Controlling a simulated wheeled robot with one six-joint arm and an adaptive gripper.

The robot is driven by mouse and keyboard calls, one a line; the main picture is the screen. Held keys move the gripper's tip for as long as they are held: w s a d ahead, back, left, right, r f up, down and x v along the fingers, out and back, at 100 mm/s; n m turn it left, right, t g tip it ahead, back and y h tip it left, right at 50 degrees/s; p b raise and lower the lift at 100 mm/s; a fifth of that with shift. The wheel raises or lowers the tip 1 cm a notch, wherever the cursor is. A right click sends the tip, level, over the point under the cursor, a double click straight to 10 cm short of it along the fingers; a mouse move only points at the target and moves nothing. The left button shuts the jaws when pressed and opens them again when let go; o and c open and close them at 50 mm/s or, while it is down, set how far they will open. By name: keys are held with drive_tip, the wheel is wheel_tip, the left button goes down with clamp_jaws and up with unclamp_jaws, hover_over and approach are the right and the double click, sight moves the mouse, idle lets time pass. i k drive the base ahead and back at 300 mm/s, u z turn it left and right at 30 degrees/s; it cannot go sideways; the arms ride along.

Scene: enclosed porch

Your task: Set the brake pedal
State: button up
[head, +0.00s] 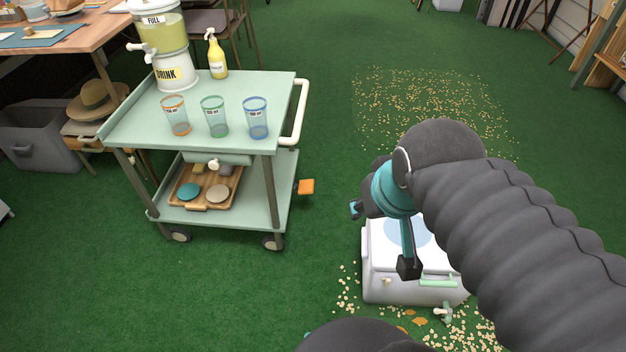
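An orange pedal (306,187), which looks like the brake pedal, sticks out at the right side of the green cart (215,95), by its lower shelf. It looks roughly level; I cannot tell whether it is pressed. My gripper (382,238) is to the right of the pedal and apart from it. Its two fingers, with dark and teal parts, are spread and nothing shows between them. My arm hides part of the white box behind it.
The cart carries a drink dispenser (168,45), a yellow pump bottle (217,58) and three cups. Its lower shelf holds a wooden tray (190,190). A white box (385,285) stands below my gripper. Scattered bits lie on the green floor; the floor between cart and box is clear.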

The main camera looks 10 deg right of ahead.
sight(306, 186)
drive_tip(key=k, duration=0.5)
drive_tip(key=u, duration=1.45)
drive_tip(key=i, duration=0.55)
drive_tip(key=z, duration=2)
drive_tip(key=i, duration=0.5)
drive_tip(key=u, duration=0.05)
